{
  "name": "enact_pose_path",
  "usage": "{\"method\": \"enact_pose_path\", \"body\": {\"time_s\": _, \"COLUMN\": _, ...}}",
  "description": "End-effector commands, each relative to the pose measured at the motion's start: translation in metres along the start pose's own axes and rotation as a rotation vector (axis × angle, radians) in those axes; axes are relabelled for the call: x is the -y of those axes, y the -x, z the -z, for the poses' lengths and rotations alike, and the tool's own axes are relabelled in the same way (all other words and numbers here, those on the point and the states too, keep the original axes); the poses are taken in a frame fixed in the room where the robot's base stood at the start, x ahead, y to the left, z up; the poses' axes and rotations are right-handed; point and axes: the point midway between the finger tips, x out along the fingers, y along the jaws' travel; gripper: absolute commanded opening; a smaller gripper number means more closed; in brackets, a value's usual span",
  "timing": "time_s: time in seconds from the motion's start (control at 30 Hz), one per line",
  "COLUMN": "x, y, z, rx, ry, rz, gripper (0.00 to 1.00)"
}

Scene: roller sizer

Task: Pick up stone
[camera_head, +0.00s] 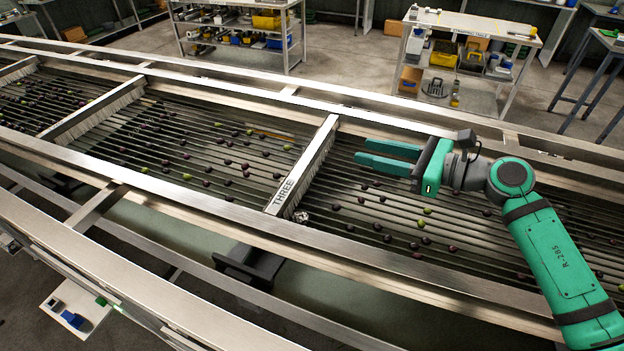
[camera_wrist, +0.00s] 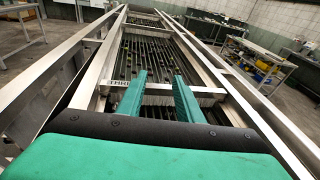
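A small grey stone (camera_head: 301,216) lies on the rollers against the near end of the divider marked THREE (camera_head: 306,165), on its right side. My gripper (camera_head: 371,152) is open and empty. It hangs above the rollers to the right of the divider, farther back than the stone, with its fingers pointing left. In the wrist view my gripper's two green fingers (camera_wrist: 160,90) stand apart with nothing between them. The divider (camera_wrist: 150,95) shows beyond them. I cannot make out the stone in the wrist view.
The long roller bed carries scattered olives (camera_head: 245,165). Metal rails (camera_head: 220,211) run along both sides, and another brush divider (camera_head: 100,108) crosses farther left. Shelves with bins (camera_head: 462,50) stand behind. A small white tray (camera_head: 75,308) is at lower left.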

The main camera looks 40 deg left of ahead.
Motion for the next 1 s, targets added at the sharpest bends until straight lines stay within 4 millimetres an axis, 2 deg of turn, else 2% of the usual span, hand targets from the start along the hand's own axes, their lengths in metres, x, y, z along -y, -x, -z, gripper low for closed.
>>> {"method": "enact_pose_path", "body": {"time_s": 0.03, "x": -0.014, "y": -0.019, "z": 0.034, "rx": -0.056, "ry": 0.001, "rz": -0.065, "gripper": 0.33}}
{"method": "enact_pose_path", "body": {"time_s": 0.1, "x": -0.033, "y": -0.035, "z": 0.072, "rx": -0.112, "ry": 0.008, "rz": -0.142, "gripper": 0.33}}
{"method": "enact_pose_path", "body": {"time_s": 0.2, "x": -0.056, "y": -0.047, "z": 0.111, "rx": -0.167, "ry": 0.016, "rz": -0.226, "gripper": 0.33}}
{"method": "enact_pose_path", "body": {"time_s": 0.3, "x": -0.069, "y": -0.052, "z": 0.134, "rx": -0.195, "ry": 0.021, "rz": -0.275, "gripper": 0.33}}
{"method": "enact_pose_path", "body": {"time_s": 0.5, "x": -0.082, "y": -0.071, "z": 0.148, "rx": -0.208, "ry": 0.022, "rz": -0.303, "gripper": 0.33}}
{"method": "enact_pose_path", "body": {"time_s": 0.7, "x": -0.09, "y": -0.097, "z": 0.153, "rx": -0.207, "ry": 0.022, "rz": -0.3, "gripper": 0.33}}
{"method": "enact_pose_path", "body": {"time_s": 1.0, "x": -0.095, "y": -0.118, "z": 0.157, "rx": -0.207, "ry": 0.022, "rz": -0.3, "gripper": 0.33}}
